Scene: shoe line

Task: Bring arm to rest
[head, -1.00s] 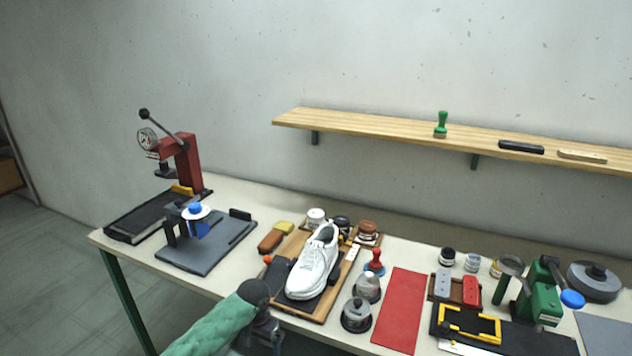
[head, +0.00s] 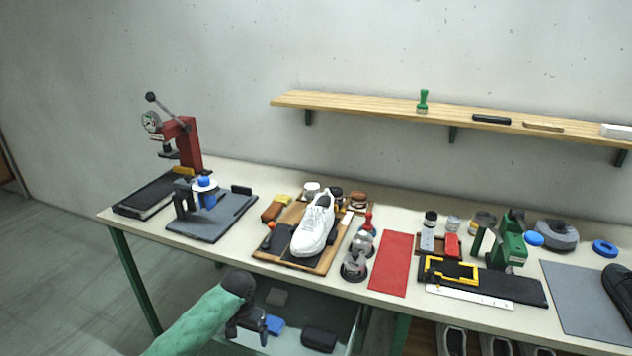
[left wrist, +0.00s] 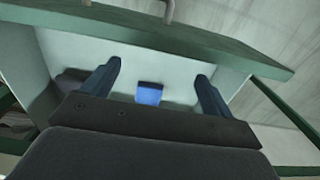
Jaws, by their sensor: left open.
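My left arm comes in from the lower left of the head view in a green sleeve. My left gripper (head: 252,330) is low at the front of the table, over an open drawer (head: 345,345). In the left wrist view my left gripper (left wrist: 158,82) has its two dark fingers wide apart with nothing held between them. A blue block (left wrist: 149,94) lies in the drawer beyond the fingertips, and it also shows beside the gripper in the head view (head: 274,325). My right gripper is not in view.
A white shoe (head: 314,228) sits on a wooden tray (head: 322,268) on the table. A red press (head: 188,145) stands at the left end. A red mat (head: 391,262), a green tool (head: 510,250) and a grey mat (head: 590,300) lie to the right. A black item (head: 319,339) lies in the drawer.

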